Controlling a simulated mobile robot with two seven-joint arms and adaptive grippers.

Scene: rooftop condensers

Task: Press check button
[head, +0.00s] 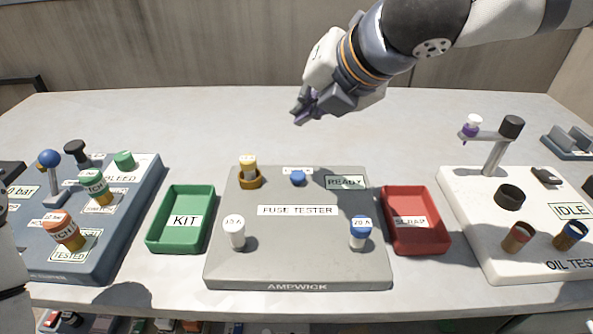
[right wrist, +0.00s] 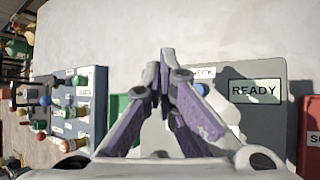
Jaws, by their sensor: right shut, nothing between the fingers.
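The fuse tester (head: 300,250) is a grey box in the middle of the table in the head view. Its check button (head: 298,178) is a small blue knob near the back edge, beside a display reading READY (head: 345,182). My right gripper (head: 299,115) is shut and empty, above and behind the tester, apart from the button. In the right wrist view the shut fingers (right wrist: 167,60) stand in front of the tester. My left gripper is not in view.
A yellow-topped fuse (head: 249,168), a white fuse (head: 234,231) and a blue-topped fuse (head: 360,231) stand on the tester. The green KIT tray (head: 165,238) is left of it, the red SCRAP tray (head: 415,243) right. An oil tester (head: 480,225) stands farther right.

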